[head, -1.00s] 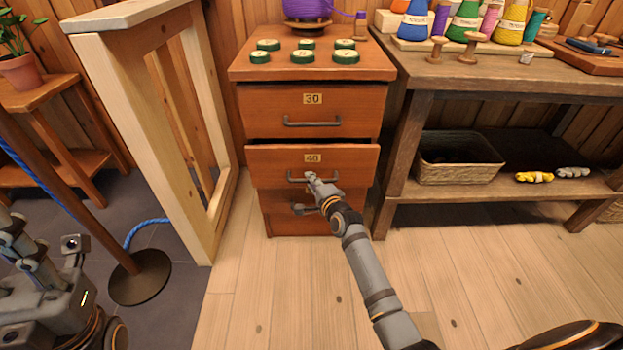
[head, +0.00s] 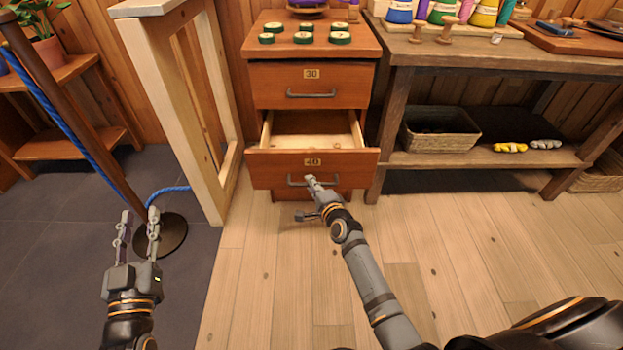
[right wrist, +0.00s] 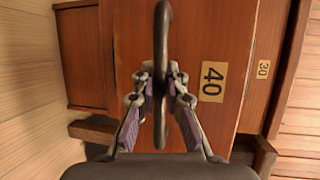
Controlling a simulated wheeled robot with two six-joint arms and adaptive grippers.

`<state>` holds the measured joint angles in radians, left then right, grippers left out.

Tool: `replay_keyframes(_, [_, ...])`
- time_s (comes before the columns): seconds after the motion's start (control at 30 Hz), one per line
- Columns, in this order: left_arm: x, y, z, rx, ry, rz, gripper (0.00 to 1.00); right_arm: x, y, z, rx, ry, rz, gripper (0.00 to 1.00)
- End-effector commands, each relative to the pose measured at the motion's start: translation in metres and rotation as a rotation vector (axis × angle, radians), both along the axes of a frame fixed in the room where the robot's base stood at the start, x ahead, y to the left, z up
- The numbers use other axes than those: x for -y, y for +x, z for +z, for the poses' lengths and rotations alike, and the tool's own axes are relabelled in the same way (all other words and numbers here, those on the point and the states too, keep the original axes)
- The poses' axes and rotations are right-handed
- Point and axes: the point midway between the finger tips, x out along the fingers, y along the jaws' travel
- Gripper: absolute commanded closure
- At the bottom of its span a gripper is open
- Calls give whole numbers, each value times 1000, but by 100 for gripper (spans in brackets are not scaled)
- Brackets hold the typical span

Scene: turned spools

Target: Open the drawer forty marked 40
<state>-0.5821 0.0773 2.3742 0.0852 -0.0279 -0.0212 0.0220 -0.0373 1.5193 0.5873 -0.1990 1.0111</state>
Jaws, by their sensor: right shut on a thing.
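The drawer marked 40 (head: 270,168) is pulled well out of the wooden cabinet in the head view, and its pale inside shows with no objects visible in it. My right gripper (head: 312,182) is at the drawer's dark bar handle (head: 295,184). In the right wrist view the two fingers of my right gripper (right wrist: 163,100) are closed around the handle (right wrist: 162,45), beside the 40 label (right wrist: 212,82). My left gripper (head: 138,222) is at the lower left, empty, with its fingers apart, away from the cabinet.
The drawer marked 30 (head: 270,85) above is shut. A pale wooden frame (head: 215,200) stands left of the cabinet, and a rope post base (head: 165,238) is near my left gripper. A workbench (head: 450,62) stands at the right. The floor in front is clear.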

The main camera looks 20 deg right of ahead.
Motion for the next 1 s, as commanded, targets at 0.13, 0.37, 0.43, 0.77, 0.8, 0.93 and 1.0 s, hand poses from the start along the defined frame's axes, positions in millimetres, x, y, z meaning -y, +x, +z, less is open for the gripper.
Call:
replay_keyframes(0.13, [0, 0, -17, -71, -1, -1, 65, -1, -5, -1, -2, -1, 0, 100])
replay_keyframes(0.37, [0, 0, -27, -105, -2, -1, 65, -2, -6, -1, -2, 0, 0, 100])
replay_keyframes(0.43, [0, 0, -27, -106, -2, -1, 65, -2, -6, -1, -2, 0, 0, 100])
replay_keyframes(0.77, [0, 0, -27, -105, -2, -1, 65, -2, -6, -1, -1, 0, 0, 71])
replay_keyframes(0.8, [0, 0, -27, -105, -2, -1, 65, -2, -6, -1, -1, 0, 0, 65])
replay_keyframes(0.93, [0, 0, -27, -105, -2, -1, 65, -2, -6, 0, 0, 0, 0, 64])
replay_keyframes(1.0, [0, 0, -27, -105, -2, -1, 65, -2, -6, 0, 0, 0, 0, 64])
